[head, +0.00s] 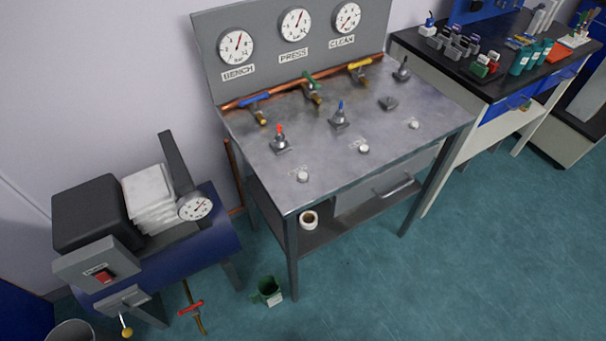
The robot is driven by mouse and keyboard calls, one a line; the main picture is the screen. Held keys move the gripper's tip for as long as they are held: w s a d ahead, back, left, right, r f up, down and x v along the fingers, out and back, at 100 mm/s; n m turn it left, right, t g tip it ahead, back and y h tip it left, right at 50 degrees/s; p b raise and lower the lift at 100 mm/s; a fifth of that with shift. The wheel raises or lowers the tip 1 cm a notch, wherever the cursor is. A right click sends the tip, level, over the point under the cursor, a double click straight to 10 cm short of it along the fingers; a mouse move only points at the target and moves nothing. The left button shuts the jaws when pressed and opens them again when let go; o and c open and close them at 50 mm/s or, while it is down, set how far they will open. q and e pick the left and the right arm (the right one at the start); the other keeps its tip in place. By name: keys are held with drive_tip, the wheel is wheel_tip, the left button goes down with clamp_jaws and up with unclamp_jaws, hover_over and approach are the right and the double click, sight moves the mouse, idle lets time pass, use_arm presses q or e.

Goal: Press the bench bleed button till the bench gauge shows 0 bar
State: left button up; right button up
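The bench gauge (236,47) is the leftmost of three round white dials on the grey back panel, above a "BENCH" label (238,72). Its red needle points up and slightly right, but the numbers are too small to read. Three small white round buttons sit along the front of the steel bench top (320,155): a left button (303,176), a middle button (363,149) and a right button (414,125). Small labels beside them are unreadable, so I cannot tell for sure which is the bench bleed button. The left one is nearest the bench gauge's side. Neither gripper is in view.
Blue (255,98), green (312,79) and yellow (359,65) valve handles line the copper pipe. A red-tipped fitting (280,139) and a blue-tipped one (340,114) stand behind the buttons. A blue compressor (205,243) stands left.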

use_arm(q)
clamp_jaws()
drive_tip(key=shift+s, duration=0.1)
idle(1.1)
